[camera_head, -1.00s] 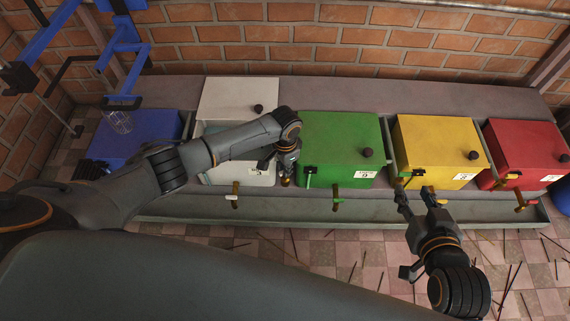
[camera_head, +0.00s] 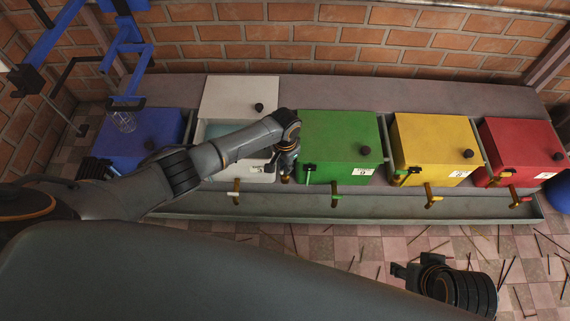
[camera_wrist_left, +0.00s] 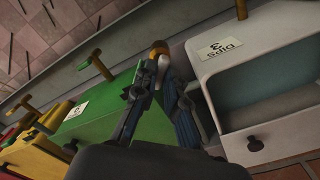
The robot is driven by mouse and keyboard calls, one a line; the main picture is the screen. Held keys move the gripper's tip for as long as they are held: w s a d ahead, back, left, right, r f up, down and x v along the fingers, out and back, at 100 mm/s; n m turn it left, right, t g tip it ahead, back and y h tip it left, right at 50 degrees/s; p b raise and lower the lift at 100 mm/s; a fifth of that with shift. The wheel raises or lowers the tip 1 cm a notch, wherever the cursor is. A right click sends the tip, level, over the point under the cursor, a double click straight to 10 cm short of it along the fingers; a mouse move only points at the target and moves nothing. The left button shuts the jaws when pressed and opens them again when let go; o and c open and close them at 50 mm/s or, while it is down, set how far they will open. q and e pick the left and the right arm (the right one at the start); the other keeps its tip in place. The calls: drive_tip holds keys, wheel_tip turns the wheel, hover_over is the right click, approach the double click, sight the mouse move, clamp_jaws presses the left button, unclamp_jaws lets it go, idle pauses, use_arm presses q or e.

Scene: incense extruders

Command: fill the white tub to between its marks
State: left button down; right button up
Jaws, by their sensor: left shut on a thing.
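The white tub (camera_head: 267,172) has its lid raised. Pale bluish liquid or lining shows inside, partly behind my left arm. Its inside also shows at the right of the left wrist view, and I cannot make out the marks. A label reading "DIPS 3" is on its front (camera_wrist_left: 215,78). My left gripper (camera_head: 286,177) is between the white tub and the green tub. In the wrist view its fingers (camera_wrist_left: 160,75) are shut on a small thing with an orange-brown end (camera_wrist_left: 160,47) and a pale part. My right gripper (camera_head: 398,269) is over the floor at the lower right, its fingers hard to make out.
A green tub (camera_head: 340,140), a yellow tub (camera_head: 435,140) and a red tub (camera_head: 522,145) stand to the right, lids down. A blue tub (camera_head: 140,135) stands left. Brass taps stick out over a grey trough (camera_head: 390,208). Thin sticks lie on the tiled floor.

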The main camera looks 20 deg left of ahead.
use_arm(q)
drive_tip(key=c, duration=1.4)
unclamp_jaws()
wheel_tip(320, 180, up, 12)
